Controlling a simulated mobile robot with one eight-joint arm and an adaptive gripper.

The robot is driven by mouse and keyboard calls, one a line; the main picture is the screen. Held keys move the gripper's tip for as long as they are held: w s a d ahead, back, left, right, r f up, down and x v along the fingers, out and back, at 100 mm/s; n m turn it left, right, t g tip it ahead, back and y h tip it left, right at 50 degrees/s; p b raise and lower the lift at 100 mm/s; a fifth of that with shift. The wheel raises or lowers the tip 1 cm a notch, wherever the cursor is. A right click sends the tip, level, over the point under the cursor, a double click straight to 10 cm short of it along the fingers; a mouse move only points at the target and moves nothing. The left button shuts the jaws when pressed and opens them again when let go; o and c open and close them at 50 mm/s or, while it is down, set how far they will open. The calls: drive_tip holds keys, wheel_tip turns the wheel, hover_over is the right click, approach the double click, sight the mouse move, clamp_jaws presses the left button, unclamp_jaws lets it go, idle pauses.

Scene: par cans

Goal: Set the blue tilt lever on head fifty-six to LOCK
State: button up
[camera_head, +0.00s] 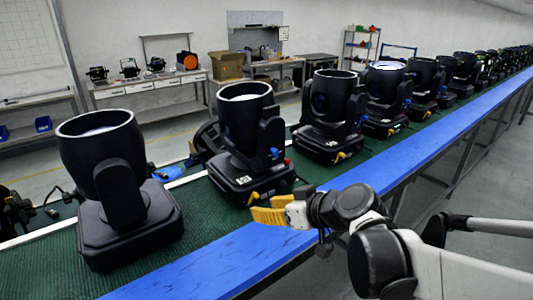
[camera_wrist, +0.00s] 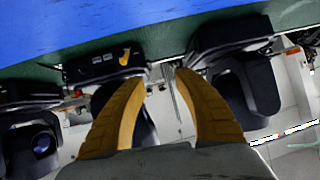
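Black moving-head lights stand in a row on a green belt. The nearest head (camera_head: 112,185) is at the left and shows no blue lever on its visible side. The second head (camera_head: 243,130) has a small blue lever (camera_head: 274,153) on its yoke. The third head (camera_head: 330,105) has a blue part (camera_head: 361,121) on its right side. No head number or LOCK mark is readable, so I cannot tell which is fifty-six. My gripper (camera_head: 262,213) is near the blue rail, in front of the second head. In the wrist view its yellow fingers (camera_wrist: 160,76) are apart with nothing gripped.
A blue rail (camera_head: 230,262) runs along the belt's near edge, between my arm and the heads. Yellow parts (camera_head: 253,197) stick out from the bases. More heads recede to the right. Workbenches (camera_head: 150,86) stand behind. The floor right of the rail is open.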

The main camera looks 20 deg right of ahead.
drive_tip(key=w+d+r+n+t, duration=0.1)
drive_tip(key=w+d+r+t, duration=0.2)
drive_tip(key=w+d, duration=0.25)
drive_tip(key=n+t, duration=0.1)
drive_tip(key=t, duration=0.2)
approach(277, 153)
drive_tip(key=b+x, duration=0.3)
drive_tip(key=x, duration=0.7)
drive_tip(key=shift+w+a, duration=0.1)
drive_tip(key=shift+w, duration=0.2)
clamp_jaws()
